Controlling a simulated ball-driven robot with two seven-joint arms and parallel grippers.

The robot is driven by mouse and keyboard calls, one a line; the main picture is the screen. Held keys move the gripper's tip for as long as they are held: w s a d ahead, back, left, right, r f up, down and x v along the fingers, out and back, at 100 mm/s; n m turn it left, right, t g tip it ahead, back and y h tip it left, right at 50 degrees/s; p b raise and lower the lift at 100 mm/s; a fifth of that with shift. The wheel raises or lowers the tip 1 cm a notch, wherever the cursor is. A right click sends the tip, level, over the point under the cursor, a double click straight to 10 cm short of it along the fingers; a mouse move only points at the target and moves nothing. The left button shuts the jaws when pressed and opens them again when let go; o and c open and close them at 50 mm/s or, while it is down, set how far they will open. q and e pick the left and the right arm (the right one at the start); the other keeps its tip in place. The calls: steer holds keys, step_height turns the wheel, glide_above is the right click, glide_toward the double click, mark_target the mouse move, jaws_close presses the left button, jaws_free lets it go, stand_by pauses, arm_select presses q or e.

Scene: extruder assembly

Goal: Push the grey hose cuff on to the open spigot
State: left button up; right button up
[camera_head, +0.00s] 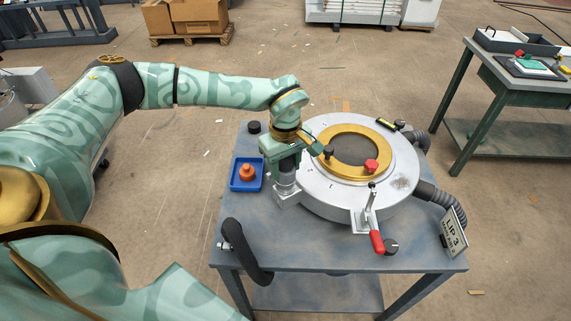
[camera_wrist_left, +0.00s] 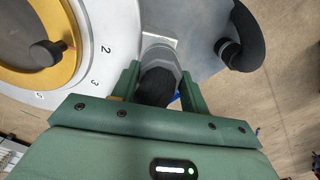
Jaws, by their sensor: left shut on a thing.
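My left gripper (camera_head: 284,166) is at the left side of the round metal extruder body (camera_head: 318,205). It is shut on the grey cuff (camera_head: 285,180), which stands roughly upright at the square spigot block (camera_head: 288,198). In the left wrist view the grey cuff (camera_wrist_left: 162,56) sits between my green fingers (camera_wrist_left: 158,88), with a black part inside its near end. The cuff's far end meets or overlaps the light metal block (camera_wrist_left: 158,40). The spigot's mouth is hidden, so I cannot tell how deep it sits. My right gripper is out of view.
A blue tray (camera_head: 237,185) with an orange part stands left of the cuff. A dark curved hose-like piece (camera_head: 245,250) hangs over the table's front left. A red-handled clamp (camera_head: 376,240) and ribbed grey hoses (camera_head: 437,195) are on the right. The table's front middle is clear.

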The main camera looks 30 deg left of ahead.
arm_select(q)
steer(key=shift+f, duration=0.95)
steer(key=o, duration=1)
steer(key=shift+o, duration=0.2)
step_height(320, 180, up, 16)
steer(key=p, duration=0.2)
steer(key=shift+r, duration=0.15)
